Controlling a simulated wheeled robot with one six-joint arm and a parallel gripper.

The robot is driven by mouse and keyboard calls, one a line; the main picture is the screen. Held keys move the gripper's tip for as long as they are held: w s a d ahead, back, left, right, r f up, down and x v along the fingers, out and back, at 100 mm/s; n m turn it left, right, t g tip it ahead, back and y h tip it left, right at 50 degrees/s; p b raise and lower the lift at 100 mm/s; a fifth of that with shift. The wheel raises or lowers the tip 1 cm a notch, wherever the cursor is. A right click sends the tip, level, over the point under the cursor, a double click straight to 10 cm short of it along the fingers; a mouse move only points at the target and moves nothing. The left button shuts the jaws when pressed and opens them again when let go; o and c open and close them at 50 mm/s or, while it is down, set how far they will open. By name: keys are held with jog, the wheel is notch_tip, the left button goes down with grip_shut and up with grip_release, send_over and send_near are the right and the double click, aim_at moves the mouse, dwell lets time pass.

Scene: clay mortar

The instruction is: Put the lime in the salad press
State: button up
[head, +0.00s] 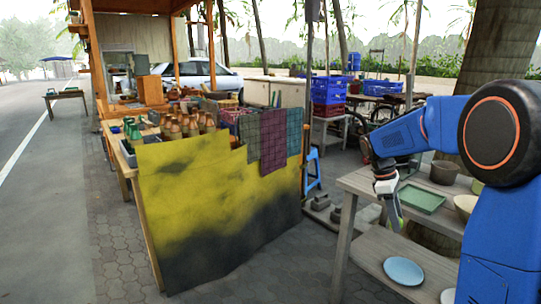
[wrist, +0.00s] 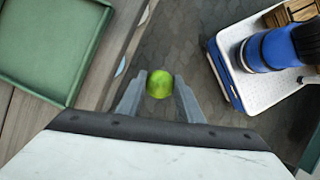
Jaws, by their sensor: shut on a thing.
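In the wrist view, my gripper (wrist: 159,78) is shut on a round, bright green lime (wrist: 160,87), held between the two grey fingertips. Dark paving shows below it, beside the edge of a wooden table. In the head view, my gripper (head: 394,215) hangs at the left side of the grey wooden table (head: 360,187), to the left of the green tray (head: 421,198). A brown clay pot (head: 445,173) stands behind the tray; I cannot tell whether it is the salad press. Its inside is hidden.
The green tray also shows in the wrist view (wrist: 88,82). A cream bowl (head: 465,206) stands right of it. A light blue plate (head: 403,271) lies on the lower shelf. A stall with a yellow-black cloth (head: 215,205) stands to the left.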

jog(key=w+a+f+m+y, duration=0.1)
jog(key=w+a+f+m, duration=0.1)
jog(key=f, duration=1.2)
jog(key=w+a+f+m+g+y, duration=0.1)
jog(key=w+a+f+m, duration=0.2)
jog(key=f, duration=1.2)
jog(key=w+a+f+m+y, duration=0.1)
jog(key=w+a+f+m, duration=0.2)
jog(key=f, duration=1.2)
jog(key=a+m, duration=0.3)
jog(key=shift+a+g+y, duration=0.35)
jog(key=shift+g+y, duration=0.05)
